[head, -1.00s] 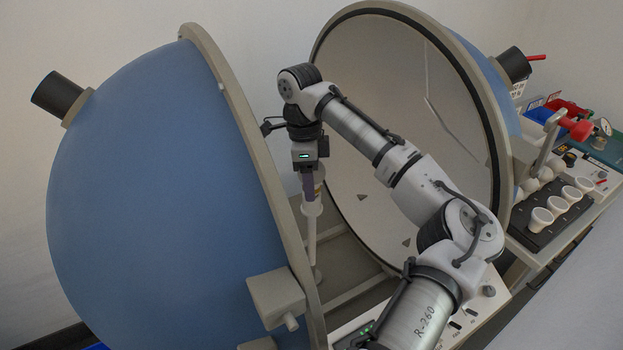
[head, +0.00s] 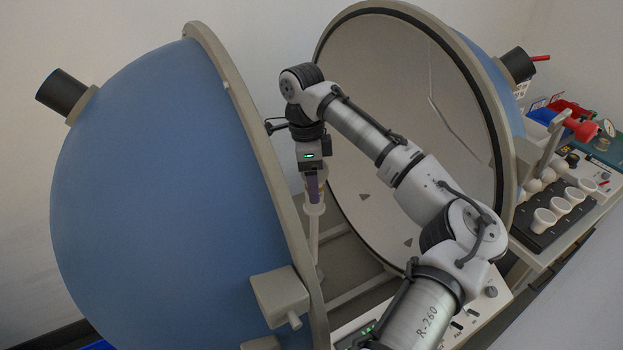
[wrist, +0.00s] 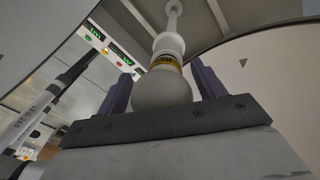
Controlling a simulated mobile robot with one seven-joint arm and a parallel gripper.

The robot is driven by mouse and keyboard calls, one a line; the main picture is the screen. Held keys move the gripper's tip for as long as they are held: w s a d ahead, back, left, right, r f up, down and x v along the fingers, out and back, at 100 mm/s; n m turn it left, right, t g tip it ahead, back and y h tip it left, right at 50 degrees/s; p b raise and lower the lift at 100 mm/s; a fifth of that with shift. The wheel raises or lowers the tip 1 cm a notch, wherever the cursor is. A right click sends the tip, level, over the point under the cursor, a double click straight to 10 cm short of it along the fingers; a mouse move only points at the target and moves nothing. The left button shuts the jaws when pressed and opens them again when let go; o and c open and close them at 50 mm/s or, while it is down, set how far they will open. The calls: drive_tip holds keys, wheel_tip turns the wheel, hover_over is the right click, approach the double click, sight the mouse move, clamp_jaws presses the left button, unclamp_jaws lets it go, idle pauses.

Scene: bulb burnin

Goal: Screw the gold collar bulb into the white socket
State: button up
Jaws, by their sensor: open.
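The gold collar bulb (wrist: 160,88) shows in the wrist view with its white globe towards my gripper and its gold collar facing the socket. The white socket (wrist: 169,43) stands beyond it on a slim white post, and the collar meets its mouth; how deep it sits I cannot tell. In the head view the socket (head: 314,212) is upright below my gripper (head: 313,190). In the wrist view my gripper (wrist: 162,90) is open, with one purple finger on each side of the globe. The bulb is mostly hidden in the head view.
The blue hemisphere (head: 150,190) stands close on the left and the open white-lined hemisphere (head: 400,110) on the right. A control panel (head: 470,320) lies below my arm.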

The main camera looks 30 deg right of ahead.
drive_tip(key=n, duration=0.5)
drive_tip(key=shift+s+d+h, duration=0.1)
drive_tip(key=shift+d+h, duration=0.05)
drive_tip(key=shift+h, duration=0.25)
drive_tip(key=n, duration=0.5)
drive_tip(key=shift+s+d+n+t+h, duration=0.1)
drive_tip(key=shift+d+n+t+h, duration=0.05)
drive_tip(key=shift+n+t+h, duration=0.2)
drive_tip(key=n+t, duration=0.1)
drive_tip(key=n, duration=0.4)
drive_tip(key=shift+d, duration=0.1)
drive_tip(key=n+t, duration=0.1)
drive_tip(key=n, duration=0.4)
drive_tip(key=shift+s+d, duration=0.1)
drive_tip(key=shift+s, duration=0.05)
drive_tip(key=shift+c, duration=0.4)
